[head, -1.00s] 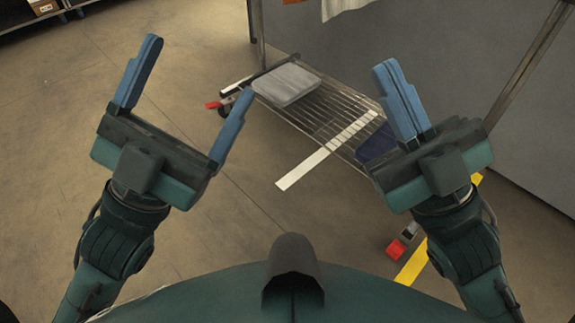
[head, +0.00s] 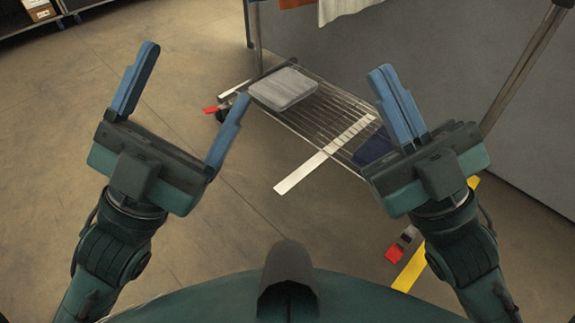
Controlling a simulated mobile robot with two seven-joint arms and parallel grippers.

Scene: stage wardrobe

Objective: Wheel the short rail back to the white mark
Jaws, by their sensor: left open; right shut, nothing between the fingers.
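The short rail is a wheeled frame with a wire bottom shelf (head: 318,112), a metal post at each end and red-pedalled castors, one red pedal (head: 394,254) showing at the near right. The white mark (head: 300,175) is a straight strip on the floor; it runs from open floor in under the shelf and shows through the wires. My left gripper (head: 187,75) is open and empty, left of the rail. My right gripper (head: 398,105) is shut and empty; in the picture it covers the shelf's near right corner, and I cannot tell whether it touches.
A grey box (head: 283,88) and a dark blue folded item (head: 374,148) lie on the shelf. White and orange cloth (head: 345,8) hangs above. A yellow strip (head: 410,270) lies at the right. A grey panel (head: 420,60) stands behind. The floor at left is clear.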

